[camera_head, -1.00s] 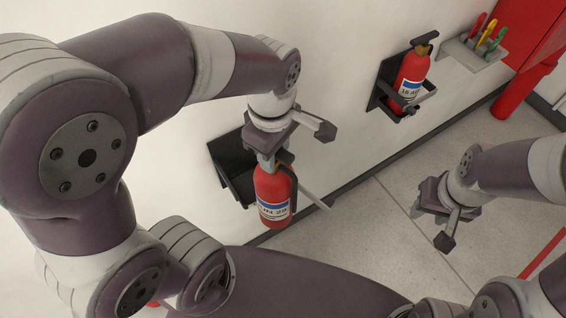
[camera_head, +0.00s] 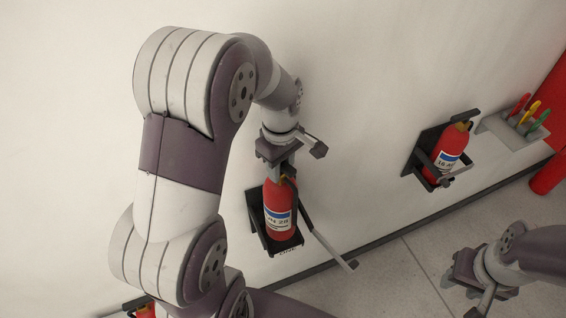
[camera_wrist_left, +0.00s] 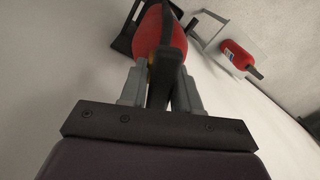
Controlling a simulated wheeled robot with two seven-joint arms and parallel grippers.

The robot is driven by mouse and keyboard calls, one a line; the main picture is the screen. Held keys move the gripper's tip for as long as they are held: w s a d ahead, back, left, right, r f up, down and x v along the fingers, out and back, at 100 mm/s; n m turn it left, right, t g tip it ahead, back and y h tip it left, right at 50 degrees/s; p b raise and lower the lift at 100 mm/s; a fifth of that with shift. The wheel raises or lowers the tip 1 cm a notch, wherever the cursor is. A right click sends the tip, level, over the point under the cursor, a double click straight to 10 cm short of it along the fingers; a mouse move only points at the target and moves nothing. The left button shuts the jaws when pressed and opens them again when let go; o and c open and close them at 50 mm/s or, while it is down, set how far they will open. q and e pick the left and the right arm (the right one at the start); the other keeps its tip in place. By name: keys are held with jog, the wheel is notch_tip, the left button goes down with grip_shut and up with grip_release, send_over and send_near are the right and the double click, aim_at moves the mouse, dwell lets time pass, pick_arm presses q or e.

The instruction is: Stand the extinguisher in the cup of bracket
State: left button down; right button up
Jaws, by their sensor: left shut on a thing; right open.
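The red extinguisher (camera_head: 278,212) hangs upright from my left gripper (camera_head: 279,172), which is shut on its top. In the head view the extinguisher is in front of the black bracket (camera_head: 256,222) on the wall, over its lower cup. I cannot tell whether its base touches the cup. A grey bar (camera_head: 330,245), which looks like the bracket's swung-open arm, sticks out to the lower right. In the left wrist view the extinguisher (camera_wrist_left: 152,35) is between the fingers, with the black bracket (camera_wrist_left: 125,42) behind it. My right gripper (camera_head: 468,280) is open and empty, well to the right.
A second extinguisher (camera_head: 451,150) stands in another black bracket (camera_head: 424,150) to the right. A grey wall holder (camera_head: 497,128) with coloured-handled tools is beyond it. Part of another red item (camera_head: 146,311) shows at the bottom left.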

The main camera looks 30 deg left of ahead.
aim_at(277, 198)
pick_arm(q)
jog(key=shift+f+p, duration=0.35)
jog(key=shift+f, duration=0.65)
notch_tip(277, 198, down, 3)
jog(key=shift+w+a+r+p, duration=0.1)
jog(key=shift+w+p, duration=0.05)
jog(key=shift+p, duration=0.75)
jog(key=shift+w+f, duration=0.1)
jog(key=shift+f, duration=0.3)
jog(key=shift+f+b, duration=0.15)
jog(key=shift+b, duration=0.15)
jog(key=c, duration=0.8)
grip_release()
jog(key=shift+s, duration=0.2)
